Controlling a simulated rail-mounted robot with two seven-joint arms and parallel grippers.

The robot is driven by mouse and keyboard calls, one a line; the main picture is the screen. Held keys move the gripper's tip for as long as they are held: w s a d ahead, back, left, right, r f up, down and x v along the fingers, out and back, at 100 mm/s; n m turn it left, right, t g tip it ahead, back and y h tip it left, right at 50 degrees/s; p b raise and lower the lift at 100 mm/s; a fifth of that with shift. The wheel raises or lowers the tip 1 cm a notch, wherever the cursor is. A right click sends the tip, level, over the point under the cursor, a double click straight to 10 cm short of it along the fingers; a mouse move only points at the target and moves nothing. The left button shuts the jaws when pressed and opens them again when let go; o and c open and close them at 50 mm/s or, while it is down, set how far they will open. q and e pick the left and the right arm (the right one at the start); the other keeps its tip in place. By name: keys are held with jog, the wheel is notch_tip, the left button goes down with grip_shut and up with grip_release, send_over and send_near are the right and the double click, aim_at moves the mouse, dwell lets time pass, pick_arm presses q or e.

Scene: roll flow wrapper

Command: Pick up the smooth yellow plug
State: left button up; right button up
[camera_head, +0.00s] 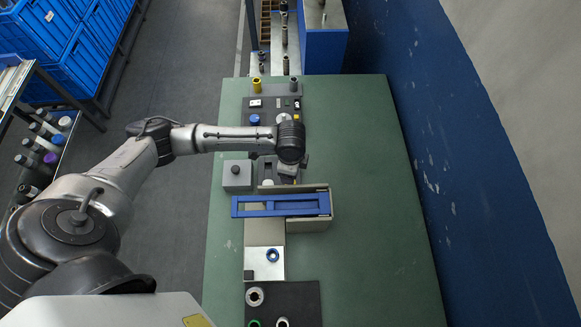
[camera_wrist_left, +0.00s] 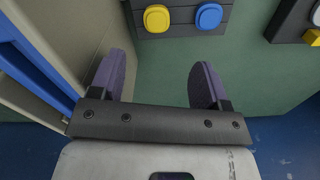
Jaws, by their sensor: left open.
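In the left wrist view a round, smooth-looking yellow plug (camera_wrist_left: 157,18) sits in a dark block beside a blue plug (camera_wrist_left: 208,16), beyond my fingertips near the top edge. My left gripper (camera_wrist_left: 158,72) is open, its two purple-grey finger pads apart with nothing between them. In the head view the left gripper (camera_head: 291,173) hangs over the bench just behind the beige box with the blue frame; my arm hides what lies under it. Another yellow cylinder (camera_head: 257,84) stands upright at the bench's back. My right gripper is not in view.
The beige box (camera_head: 326,222) with its blue frame (camera_head: 280,205) stands close beside my left fingers. A grey box with a black knob (camera_head: 236,172) is left of it. A further dark block (camera_wrist_left: 290,28) shows at right in the wrist view. The green bench (camera_head: 380,200) is clear on the right.

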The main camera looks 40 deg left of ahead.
pick_arm(q)
notch_tip(320, 180, down, 5)
jog(key=shift+r, duration=0.1)
jog(key=shift+s+d+f+b, duration=0.15)
jog(key=shift+f+b, duration=0.1)
jog(key=shift+f, duration=1.1)
jog(key=shift+s+a+f+b, duration=0.1)
jog(key=shift+f+b, duration=0.15)
jog(key=shift+f, duration=1.05)
jog(key=c, duration=1)
